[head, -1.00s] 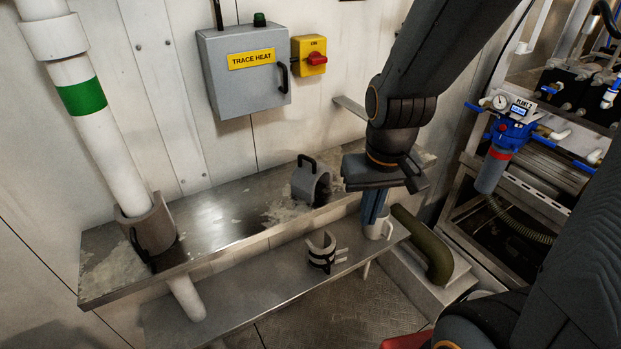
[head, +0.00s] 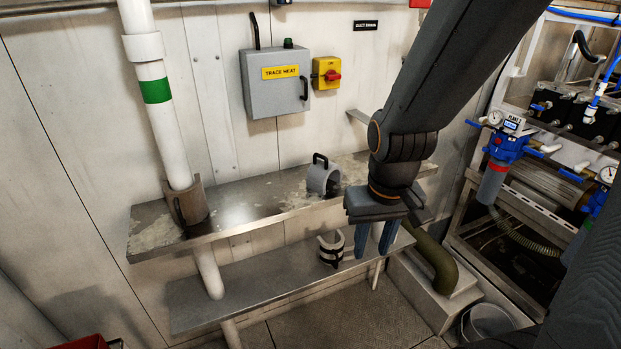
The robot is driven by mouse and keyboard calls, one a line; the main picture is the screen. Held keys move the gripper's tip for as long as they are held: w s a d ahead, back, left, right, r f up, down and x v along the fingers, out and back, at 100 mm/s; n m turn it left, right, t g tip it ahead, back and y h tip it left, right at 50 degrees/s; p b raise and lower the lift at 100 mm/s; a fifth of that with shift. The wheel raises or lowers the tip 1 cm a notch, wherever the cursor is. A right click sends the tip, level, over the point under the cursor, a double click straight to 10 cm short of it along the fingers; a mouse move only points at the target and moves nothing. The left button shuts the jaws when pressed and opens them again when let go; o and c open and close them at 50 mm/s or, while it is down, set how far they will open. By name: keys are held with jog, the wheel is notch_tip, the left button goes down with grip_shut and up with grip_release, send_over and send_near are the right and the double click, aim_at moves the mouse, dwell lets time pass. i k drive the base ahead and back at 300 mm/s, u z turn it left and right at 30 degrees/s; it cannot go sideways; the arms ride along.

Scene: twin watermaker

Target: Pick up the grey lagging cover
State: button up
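A grey half-round cover (head: 326,181) with a black handle on top stands on the upper metal shelf, left of my gripper. A second, lighter cover (head: 331,248) with black straps stands on the lower shelf, close to the left of my fingers. A brownish-grey sleeve (head: 188,204) with a black handle sits around the white pipe at the shelf's left end. My gripper (head: 375,240) points down, in front of the upper shelf and over the right end of the lower one.
The upper shelf (head: 235,212) is bare between the sleeve and the cover. The lower shelf (head: 235,284) is bare on its left. A white pipe (head: 148,75) runs through the left side. An olive curved pipe (head: 436,262) and a machine rack (head: 525,205) stand at right.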

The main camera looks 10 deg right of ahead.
aim_at(321, 169)
jog(key=u, duration=0.4)
jog(key=i, duration=0.65)
jog(key=z, duration=1.55)
